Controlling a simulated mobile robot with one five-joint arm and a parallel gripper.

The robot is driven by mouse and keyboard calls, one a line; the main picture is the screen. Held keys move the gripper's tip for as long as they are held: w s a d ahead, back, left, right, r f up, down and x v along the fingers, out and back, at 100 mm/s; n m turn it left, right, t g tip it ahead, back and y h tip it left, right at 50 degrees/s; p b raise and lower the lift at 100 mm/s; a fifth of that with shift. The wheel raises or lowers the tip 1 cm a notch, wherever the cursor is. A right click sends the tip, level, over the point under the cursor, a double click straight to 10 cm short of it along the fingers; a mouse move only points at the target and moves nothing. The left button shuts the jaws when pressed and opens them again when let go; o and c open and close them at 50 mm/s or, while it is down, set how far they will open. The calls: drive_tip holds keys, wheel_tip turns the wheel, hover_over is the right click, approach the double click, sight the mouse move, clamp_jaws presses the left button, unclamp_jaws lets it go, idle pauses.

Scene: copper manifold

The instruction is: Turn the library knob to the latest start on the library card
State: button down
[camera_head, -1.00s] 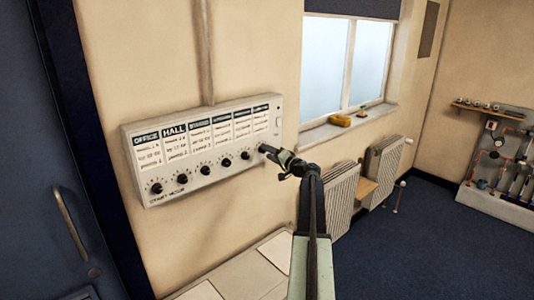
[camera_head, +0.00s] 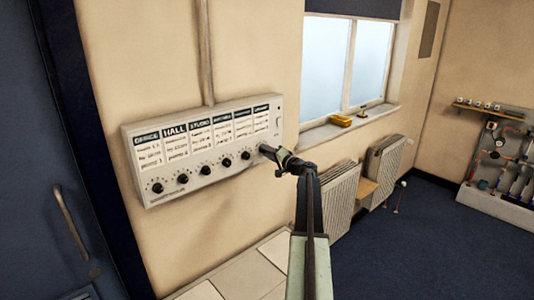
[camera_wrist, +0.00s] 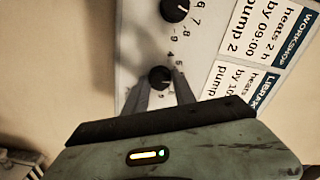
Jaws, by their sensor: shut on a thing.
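The white control panel (camera_head: 215,181) hangs on the wall with a row of black knobs under paper cards. The library card (camera_head: 261,119) is the rightmost; in the wrist view the library card (camera_wrist: 236,83) is partly cut off, with "heats", "by 10" and "pump" showing. My gripper (camera_head: 264,150) is at the panel's lower right end. In the wrist view my gripper (camera_wrist: 160,84) has its two fingers closed on either side of the black library knob (camera_wrist: 160,75). The knob's pointer cannot be read clearly. Numbers near it are partly hidden.
The neighbouring knob (camera_wrist: 174,9) sits close to my fingers, with the workshop card (camera_wrist: 262,28) beside it. Below the panel is a pale surface (camera_head: 235,280). Radiators (camera_head: 340,197) stand to the right under the window sill (camera_head: 345,124). A blue door (camera_head: 60,150) is at left.

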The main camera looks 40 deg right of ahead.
drive_tip(key=shift+m, duration=2.2)
drive_tip(key=c, duration=1)
unclamp_jaws()
drive_tip(key=shift+c, duration=0.2)
drive_tip(key=shift+s, duration=0.15)
drive_tip(key=s, duration=0.7)
drive_tip(key=shift+s+a, duration=0.25)
drive_tip(key=shift+s, duration=0.05)
